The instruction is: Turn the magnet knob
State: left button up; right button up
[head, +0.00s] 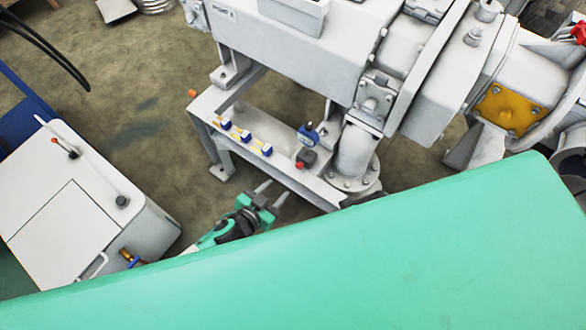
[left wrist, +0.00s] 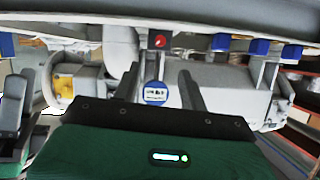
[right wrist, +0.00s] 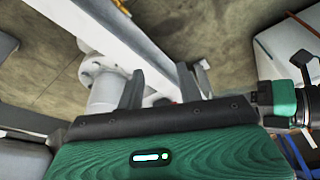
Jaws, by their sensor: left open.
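The magnet base with its red knob (head: 306,158) sits on the grey frame beam, next to the pipe elbow. The red knob also shows in the left wrist view (left wrist: 158,41), above and between the fingers. A blue dial gauge (head: 308,133) stands just behind the base. My left gripper (head: 272,194) is open and empty, in front of the beam, to the left of and nearer than the knob, with a gap between. My right gripper is hidden in the head view; in the right wrist view (right wrist: 160,72) its fingers stand apart with nothing visibly held, below the beam and flange.
Several blue-and-white blocks (head: 245,136) stand in a row on the beam left of the knob. The grey pump (head: 310,55) and pipe elbow (head: 354,155) lie behind and right. A white cabinet (head: 70,225) stands at left. Open floor (head: 140,110) lies between.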

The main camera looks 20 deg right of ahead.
aim_at(299, 167)
pick_arm(q)
jog(key=b+x, duration=0.2)
jog(key=x, duration=0.9)
jog(key=shift+f, duration=0.15)
jog(key=shift+w+d+f, duration=0.15)
jog(key=shift+w+d, duration=0.15)
jog(key=shift+d, duration=0.05)
pick_arm(e)
jog(key=shift+t, duration=0.3)
jog(key=v, duration=0.5)
jog(key=shift+w+r, duration=0.1)
jog(key=shift+w, duration=0.2)
pick_arm(q)
grip_shut()
